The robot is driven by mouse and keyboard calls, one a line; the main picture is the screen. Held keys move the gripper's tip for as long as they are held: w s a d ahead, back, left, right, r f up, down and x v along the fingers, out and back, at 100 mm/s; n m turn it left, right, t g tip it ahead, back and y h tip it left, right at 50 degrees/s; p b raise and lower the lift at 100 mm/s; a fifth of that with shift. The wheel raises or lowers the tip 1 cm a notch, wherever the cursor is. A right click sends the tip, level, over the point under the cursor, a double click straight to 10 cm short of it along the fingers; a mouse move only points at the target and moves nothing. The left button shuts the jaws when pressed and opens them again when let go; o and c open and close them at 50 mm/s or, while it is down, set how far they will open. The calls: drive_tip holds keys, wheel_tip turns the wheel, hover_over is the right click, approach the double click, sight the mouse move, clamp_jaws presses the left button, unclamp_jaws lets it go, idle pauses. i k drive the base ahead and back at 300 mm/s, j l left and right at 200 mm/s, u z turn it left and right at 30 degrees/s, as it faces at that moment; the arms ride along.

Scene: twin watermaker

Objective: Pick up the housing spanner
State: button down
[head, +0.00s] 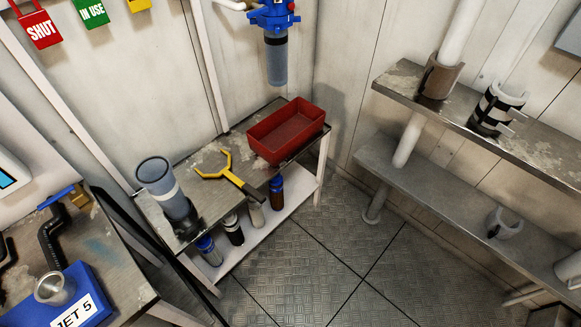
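A yellow spanner (221,170) with an open C-shaped jaw and a dark-ended handle lies flat on a worn metal bench top (203,208). Its jaw is toward the back left and its handle runs toward the front right edge of the bench. It lies between a grey-blue cylinder on the left and a red bin on the right. My gripper is not in view.
The red bin (287,131) and the cylinder (167,192) stand on the same bench. Several bottles stand on its lower shelf (262,231). A blue JET 5 box (71,297) is at lower left. Pipe shelves (470,187) line the right. The middle floor (330,260) is clear.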

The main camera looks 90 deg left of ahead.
sight(260, 198)
drive_tip(key=u, duration=3.85)
